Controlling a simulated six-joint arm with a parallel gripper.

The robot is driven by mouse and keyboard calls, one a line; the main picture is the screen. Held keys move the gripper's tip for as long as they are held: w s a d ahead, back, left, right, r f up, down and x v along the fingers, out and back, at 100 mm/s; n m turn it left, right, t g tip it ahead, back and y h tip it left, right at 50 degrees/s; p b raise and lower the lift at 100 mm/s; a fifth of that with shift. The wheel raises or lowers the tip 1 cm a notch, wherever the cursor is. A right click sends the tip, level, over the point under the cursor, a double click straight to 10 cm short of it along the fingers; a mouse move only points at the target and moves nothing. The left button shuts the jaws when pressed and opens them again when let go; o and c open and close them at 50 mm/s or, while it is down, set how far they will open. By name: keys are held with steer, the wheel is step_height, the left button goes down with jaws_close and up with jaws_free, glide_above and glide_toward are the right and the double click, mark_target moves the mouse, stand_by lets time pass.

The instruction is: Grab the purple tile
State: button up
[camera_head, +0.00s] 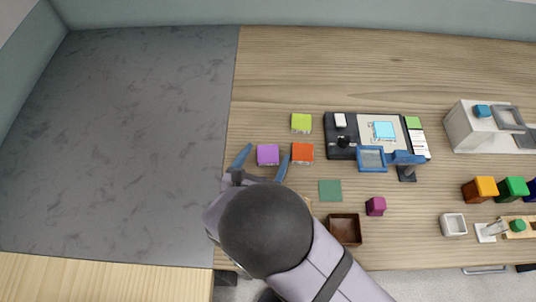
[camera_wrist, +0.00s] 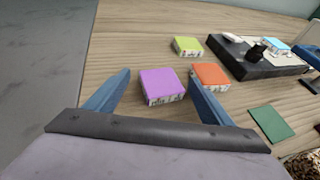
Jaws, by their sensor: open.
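The purple tile (camera_head: 268,155) is a small block with a purple top and pale patterned sides, lying on the wooden table. It also shows in the wrist view (camera_wrist: 161,86), near the middle. My gripper (camera_head: 263,158) is open, its two blue fingers on the left and right of the purple tile with gaps on both sides. In the wrist view, my gripper (camera_wrist: 163,98) has the tile between and slightly beyond its fingers. I cannot tell how high the fingertips are above the table.
An orange tile (camera_head: 302,153) sits close to the right finger. A lime tile (camera_head: 301,123) lies behind it. A black tray-like station (camera_head: 334,151), a green square (camera_head: 330,190), a magenta block (camera_head: 375,206) and a brown box (camera_head: 345,229) are to the right. The grey surface (camera_head: 120,140) at left is clear.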

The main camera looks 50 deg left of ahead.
steer(key=shift+c, duration=0.5)
steer(key=c, duration=1.3)
steer(key=shift+c, duration=0.2)
steer(key=shift+r, duration=0.2)
